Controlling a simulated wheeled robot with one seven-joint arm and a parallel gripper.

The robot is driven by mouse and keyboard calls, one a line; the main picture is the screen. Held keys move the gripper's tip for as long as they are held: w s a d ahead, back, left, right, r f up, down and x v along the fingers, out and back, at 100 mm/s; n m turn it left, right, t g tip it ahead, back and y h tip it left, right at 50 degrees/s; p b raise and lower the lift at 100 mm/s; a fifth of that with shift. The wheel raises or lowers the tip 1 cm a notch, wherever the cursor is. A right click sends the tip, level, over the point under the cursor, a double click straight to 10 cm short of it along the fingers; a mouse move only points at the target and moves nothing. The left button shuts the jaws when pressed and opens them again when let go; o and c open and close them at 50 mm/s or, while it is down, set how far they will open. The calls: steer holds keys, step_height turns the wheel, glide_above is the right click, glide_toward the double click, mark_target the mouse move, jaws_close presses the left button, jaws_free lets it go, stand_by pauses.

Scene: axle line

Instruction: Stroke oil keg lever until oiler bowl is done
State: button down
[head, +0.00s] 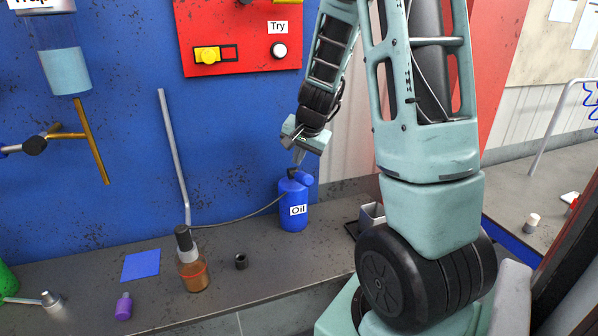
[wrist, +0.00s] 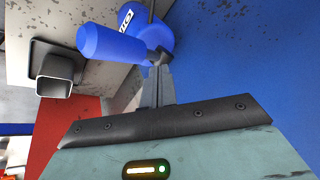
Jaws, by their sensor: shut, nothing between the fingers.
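The blue oil keg (head: 292,208), labelled "Oil", stands on the bench against the blue wall. A blue cylindrical part, seemingly its lever (head: 304,178), sticks out at its top; it shows large in the wrist view (wrist: 105,42). My gripper (head: 298,158) points down just above the keg's top, its fingers shut and empty. In the wrist view the fingertips (wrist: 159,72) are close to the dark joint beside the lever; I cannot tell whether they touch. A dark hose runs from the keg to an amber bowl with a red ring, seemingly the oiler bowl (head: 194,276). Its exact level is unclear.
An open square metal tube (head: 372,215) stands right of the keg. A dark ring (head: 241,261), a blue square (head: 141,266) and a purple bottle (head: 124,306) are on the bench left. A grey rod (head: 174,155) rises behind the bowl. A red panel (head: 240,55) hangs above.

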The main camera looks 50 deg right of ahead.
mark_target(300, 173)
steer(key=shift+f, duration=0.1)
stand_by(0.5)
steer(key=shift+s+f+b, duration=0.1)
steer(key=shift+f+b, duration=0.2)
steer(key=shift+b, duration=0.25)
steer(key=shift+s+a+f+b, duration=0.15)
steer(key=shift+s+f+b, duration=0.05)
steer(key=shift+f+b, duration=0.45)
steer(key=shift+s+a+f+b, duration=0.1)
steer(key=shift+s+f+b, duration=0.05)
steer(key=shift+f+b, duration=0.45)
steer(key=shift+s+a+f+b, duration=0.2)
steer(key=shift+f+b, duration=0.3)
steer(key=shift+b, duration=0.2)
stand_by(1.6)
steer(key=shift+w+d+r+p, duration=0.15)
steer(key=shift+w+r+p, duration=0.05)
steer(key=shift+r+p, duration=0.55)
steer(key=shift+w+d+r+p, duration=0.1)
steer(key=shift+w+r+p, duration=0.1)
steer(key=shift+r+p, duration=0.45)
steer(key=shift+w+d+r+p, duration=0.15)
steer(key=shift+w+r+p, duration=0.05)
steer(key=shift+r+p, duration=0.55)
steer(key=shift+r, duration=0.15)
